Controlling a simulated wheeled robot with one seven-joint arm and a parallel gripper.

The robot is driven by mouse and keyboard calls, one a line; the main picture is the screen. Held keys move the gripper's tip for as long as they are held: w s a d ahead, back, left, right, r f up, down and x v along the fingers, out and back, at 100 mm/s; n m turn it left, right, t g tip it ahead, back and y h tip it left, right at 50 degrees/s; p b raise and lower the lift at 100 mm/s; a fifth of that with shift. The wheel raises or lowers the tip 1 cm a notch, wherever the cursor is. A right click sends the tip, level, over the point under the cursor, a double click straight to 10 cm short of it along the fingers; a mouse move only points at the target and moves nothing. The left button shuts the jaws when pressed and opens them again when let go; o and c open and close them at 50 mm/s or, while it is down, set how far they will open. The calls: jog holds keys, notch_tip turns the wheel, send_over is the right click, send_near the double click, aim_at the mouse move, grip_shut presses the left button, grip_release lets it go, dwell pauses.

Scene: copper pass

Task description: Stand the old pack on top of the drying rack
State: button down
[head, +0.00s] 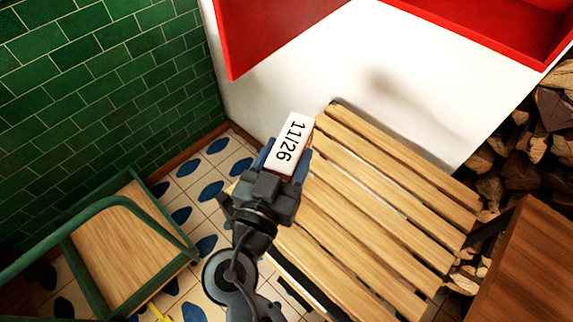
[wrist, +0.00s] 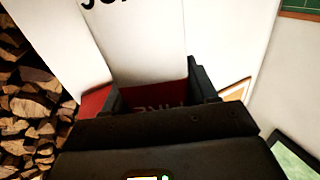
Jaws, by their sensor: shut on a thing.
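The pack (head: 294,140) is a white box marked "11/26" on the face towards the head camera. My gripper (head: 284,157) is shut on it, with one blue-grey finger on each side. In the head view the pack overlaps the left corner of a slatted wooden top (head: 375,185), which looks like the drying rack. I cannot tell the height between them. In the wrist view the pack (wrist: 145,40) is white with a red lettered band between the fingers. Its lower part is hidden by the gripper.
A green-framed chair (head: 125,245) stands at the lower left. Red shelving (head: 270,30) hangs on the white wall above. Stacked firewood (head: 530,150) and a brown wooden box (head: 525,265) are at the right. The slats look bare.

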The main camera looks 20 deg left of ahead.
jog(key=shift+f, duration=1.75)
jog(key=shift+c, duration=1.6)
grip_release()
jog(key=s+b, duration=0.2)
jog(key=s, duration=1)
jog(key=shift+d, duration=0.35)
